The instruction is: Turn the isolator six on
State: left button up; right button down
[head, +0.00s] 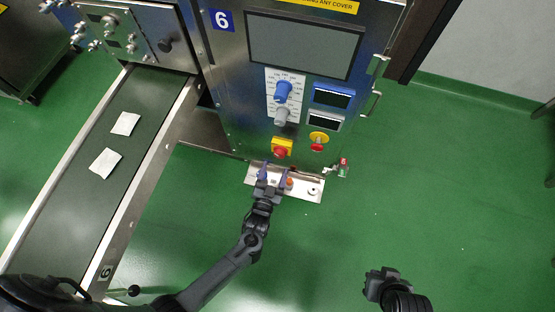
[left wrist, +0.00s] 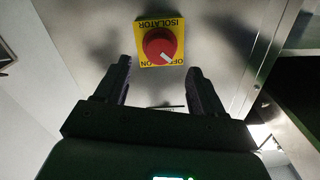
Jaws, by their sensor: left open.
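The isolator is a red rotary knob (head: 280,151) on a yellow plate (head: 284,142), low on the front of the cabinet marked 6. In the left wrist view the red knob (left wrist: 160,46) lies ahead between the fingers, and its white pointer slants down to the right. The yellow plate (left wrist: 145,27) reads ISOLATOR, upside down, with OFF and ON at its lower edge. My left gripper (head: 273,172) is open, just below the knob and apart from it; its fingers (left wrist: 158,75) straddle empty space. My right gripper (head: 379,280) is low at the right, away from the cabinet; its jaws are unclear.
A red emergency button (head: 318,143) on yellow sits right of the isolator. Blue (head: 283,92) and grey (head: 282,115) knobs are above. A metal ledge (head: 312,190) juts out below, by my left gripper. A conveyor (head: 82,190) with two white packets runs at left. Green floor is open at right.

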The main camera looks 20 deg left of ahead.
aim_at(279, 156)
pick_arm(q)
jog(key=w+b, duration=0.1)
jog(key=w, duration=0.3)
jog(key=shift+a+f, duration=0.1)
jog(key=shift+a, duration=0.05)
jog(key=shift+w+a+b, duration=0.1)
jog(key=shift+w+b, duration=0.4)
jog(key=shift+w, duration=0.25)
jog(key=c, duration=1.1)
